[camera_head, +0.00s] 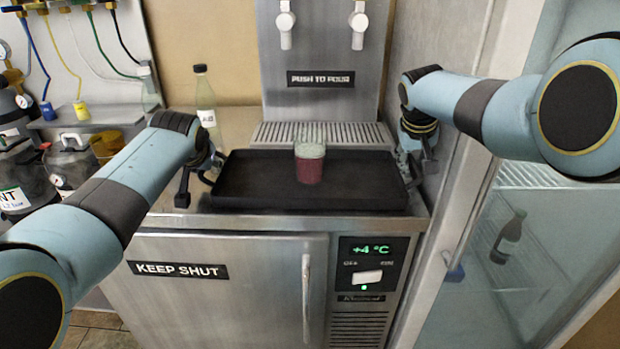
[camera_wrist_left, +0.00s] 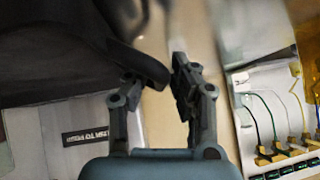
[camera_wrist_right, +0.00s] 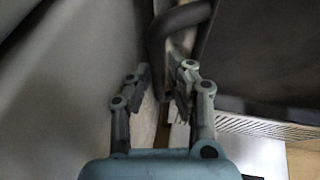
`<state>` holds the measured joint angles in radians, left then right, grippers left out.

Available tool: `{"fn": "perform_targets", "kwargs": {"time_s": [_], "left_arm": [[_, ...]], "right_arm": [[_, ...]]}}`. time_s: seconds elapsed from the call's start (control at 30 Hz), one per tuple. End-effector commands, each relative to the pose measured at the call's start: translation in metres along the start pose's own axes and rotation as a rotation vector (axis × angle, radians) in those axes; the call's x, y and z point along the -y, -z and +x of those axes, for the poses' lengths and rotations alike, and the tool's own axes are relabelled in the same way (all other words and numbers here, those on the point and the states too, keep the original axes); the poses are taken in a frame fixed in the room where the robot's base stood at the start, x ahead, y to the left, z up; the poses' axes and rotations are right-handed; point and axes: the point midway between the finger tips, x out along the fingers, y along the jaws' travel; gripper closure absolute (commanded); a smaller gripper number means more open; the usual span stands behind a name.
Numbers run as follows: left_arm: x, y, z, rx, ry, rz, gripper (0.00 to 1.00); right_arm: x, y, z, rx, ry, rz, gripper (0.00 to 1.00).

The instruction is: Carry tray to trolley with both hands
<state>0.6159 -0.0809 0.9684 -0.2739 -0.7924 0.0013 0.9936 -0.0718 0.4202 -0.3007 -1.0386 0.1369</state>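The black tray (camera_head: 235,187) lies level on or just above the steel counter top, and I cannot see a gap beneath it. A glass of red drink (camera_head: 310,165) with a pale top stands upright near its middle. My left gripper (camera_head: 196,170) is at the tray's left end. In the left wrist view its fingers (camera_wrist_left: 160,82) close around the dark handle (camera_wrist_left: 138,60). My right gripper (camera_head: 414,165) is at the right end. In the right wrist view its fingers (camera_wrist_right: 158,85) close around the curved handle (camera_wrist_right: 172,28). No trolley is in view.
A steel dispenser (camera_head: 322,95) with two taps stands right behind the tray. A clear bottle (camera_head: 205,105) stands at the back left. A fridge door (camera_head: 230,285) is below, and a glass-fronted cabinet (camera_head: 520,240) is close on the right. Black containers (camera_head: 75,165) stand at the left.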

Motion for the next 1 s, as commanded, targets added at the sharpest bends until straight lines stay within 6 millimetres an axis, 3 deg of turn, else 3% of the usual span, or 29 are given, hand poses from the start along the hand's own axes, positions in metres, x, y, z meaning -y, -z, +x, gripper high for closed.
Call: {"fn": "perform_targets", "kwargs": {"time_s": [0.4, 0.53, 0.6, 1.0], "left_arm": [[0.0002, -0.0003, 0.003, 0.0, 0.0, 0.0, 0.76], [0.0002, -0.0003, 0.003, 0.0, 0.0, 0.0, 0.93], [0.0, -0.0004, 0.0029, 0.0, 0.0, 0.0, 1.0], [-0.0008, -0.0006, 0.0029, 0.001, -0.002, 0.0, 1.0]], "right_arm": [[-0.0002, -0.0006, 0.0028, 0.0, 0.0, 0.0, 0.82], [-0.0002, -0.0007, 0.0027, 0.0, 0.0, 0.0, 0.99], [-0.0002, -0.0006, 0.0027, 0.0, 0.0, 0.0, 1.0], [0.0001, -0.0005, 0.0025, -0.001, 0.001, 0.001, 1.0]]}}
